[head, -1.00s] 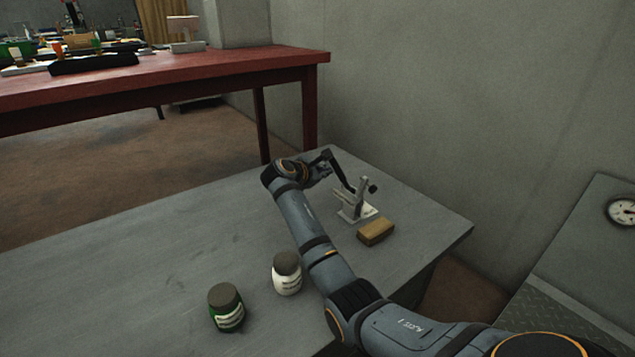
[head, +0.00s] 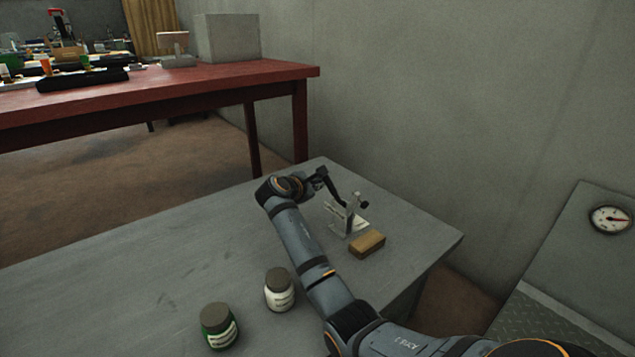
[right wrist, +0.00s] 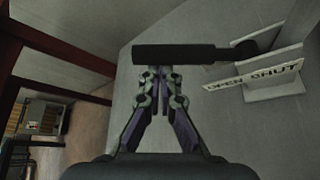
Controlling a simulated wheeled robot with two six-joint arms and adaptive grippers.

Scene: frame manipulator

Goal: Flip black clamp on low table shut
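The clamp (head: 338,227) stands on the low grey table (head: 150,265), with a pale metal base and a long black handle (head: 336,193) that leans up and to the left. In the right wrist view the handle (right wrist: 180,54) lies across the picture just beyond my fingertips. A plate marked OPEN and SHUT (right wrist: 255,75) shows at right. My right gripper (right wrist: 160,76) has its fingers together, close to the handle; whether they touch it I cannot tell. In the head view the right gripper (head: 314,184) is by the handle's free end, partly hidden. My left gripper is not in view.
A tan block (head: 367,244) lies in front of the clamp. A white-labelled jar (head: 279,290) and a green jar (head: 219,327) stand left of my right arm. A wall is behind the clamp. A red table (head: 200,85) stands at the back left.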

